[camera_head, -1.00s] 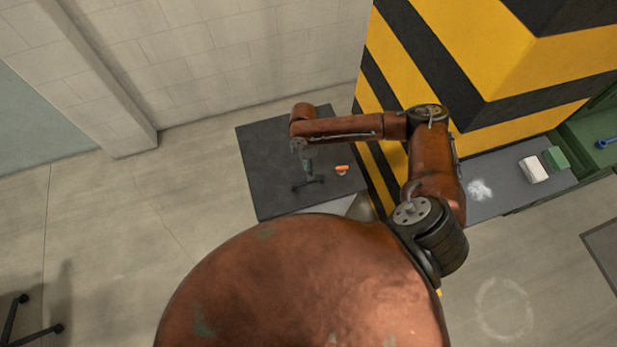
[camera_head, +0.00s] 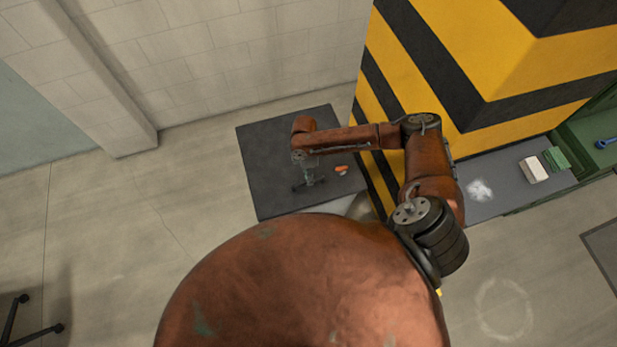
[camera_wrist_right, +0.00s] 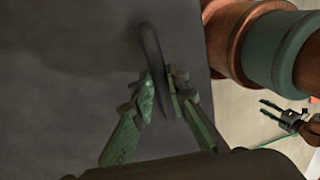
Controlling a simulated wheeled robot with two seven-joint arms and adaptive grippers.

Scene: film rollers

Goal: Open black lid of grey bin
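The black lid (camera_head: 262,142) is a flat dark square panel, lying level and shut, in the head view. It fills much of the right wrist view (camera_wrist_right: 65,75). A dark curved handle (camera_wrist_right: 150,45) stands on it. My right gripper (camera_head: 309,178) is low over the lid at the handle. In the right wrist view its green fingers (camera_wrist_right: 162,92) stand apart on either side of the handle, close to it. The grey bin's body is mostly hidden below the lid. My left gripper (camera_wrist_right: 272,109) seems to show small at the right wrist view's right side, prongs apart.
A yellow-and-black striped block (camera_head: 440,70) stands directly right of the lid. A small orange thing (camera_head: 341,169) shows near the lid's right edge. A grey counter (camera_head: 510,180) with a white box (camera_head: 533,169) is farther right. The floor to the left is mostly clear.

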